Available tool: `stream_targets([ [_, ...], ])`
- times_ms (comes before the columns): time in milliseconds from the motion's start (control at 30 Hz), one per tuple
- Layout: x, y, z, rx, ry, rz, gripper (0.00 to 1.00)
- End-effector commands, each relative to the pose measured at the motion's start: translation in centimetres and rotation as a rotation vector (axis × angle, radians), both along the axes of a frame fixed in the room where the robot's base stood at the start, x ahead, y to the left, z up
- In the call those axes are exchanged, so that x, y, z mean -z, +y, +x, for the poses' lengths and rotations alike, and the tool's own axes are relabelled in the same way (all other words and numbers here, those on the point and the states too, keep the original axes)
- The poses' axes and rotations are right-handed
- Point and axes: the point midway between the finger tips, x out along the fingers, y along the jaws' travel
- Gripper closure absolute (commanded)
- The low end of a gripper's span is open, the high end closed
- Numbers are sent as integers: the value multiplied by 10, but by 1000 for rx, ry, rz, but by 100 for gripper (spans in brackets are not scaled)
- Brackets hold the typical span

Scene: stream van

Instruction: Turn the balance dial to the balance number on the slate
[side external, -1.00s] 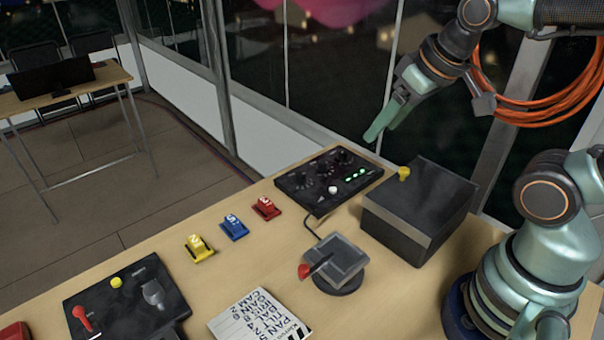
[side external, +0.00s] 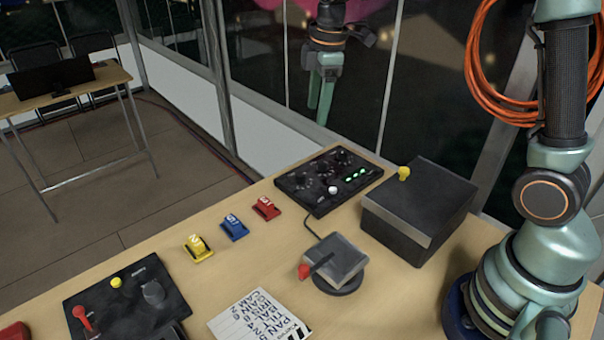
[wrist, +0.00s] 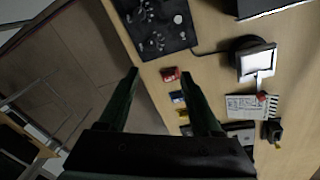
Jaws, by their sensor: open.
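The white slate (side external: 258,314) lies on the table's front part with printed lines that include a BAL line; I cannot read its number surely. It also shows in the wrist view (wrist: 238,106). A black panel (side external: 312,202) with several dark knobs, a white knob and green lights lies at the table's back edge. It is at the top of the wrist view (wrist: 172,44). Which knob is the balance dial I cannot tell. My gripper (side external: 319,110) is open, empty and pointing down, high above the table, apart from the panel. Its spread fingers show in the wrist view (wrist: 160,72).
Yellow (side external: 198,248), blue (side external: 234,229) and red (side external: 266,208) numbered blocks stand in a row. A dark box with a yellow knob (side external: 418,210) is right of the panel. A small screen on a round base (side external: 337,262) stands mid-table. Another control panel (side external: 128,305) lies front left.

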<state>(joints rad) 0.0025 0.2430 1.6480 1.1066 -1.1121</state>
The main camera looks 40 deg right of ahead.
Motion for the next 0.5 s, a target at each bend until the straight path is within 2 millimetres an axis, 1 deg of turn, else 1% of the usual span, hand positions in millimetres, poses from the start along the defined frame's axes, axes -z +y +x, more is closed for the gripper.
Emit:
stream_targets([
  [33, 13, 0, 11, -68, 31, -9, 34],
  [100, 27, 0, 24, -168, 60, -19, 34],
  [200, 46, -1, 38, -290, 96, -28, 34],
  [333, 65, -1, 50, -401, 128, -31, 34],
  [500, 76, -1, 55, -460, 142, -33, 34],
])
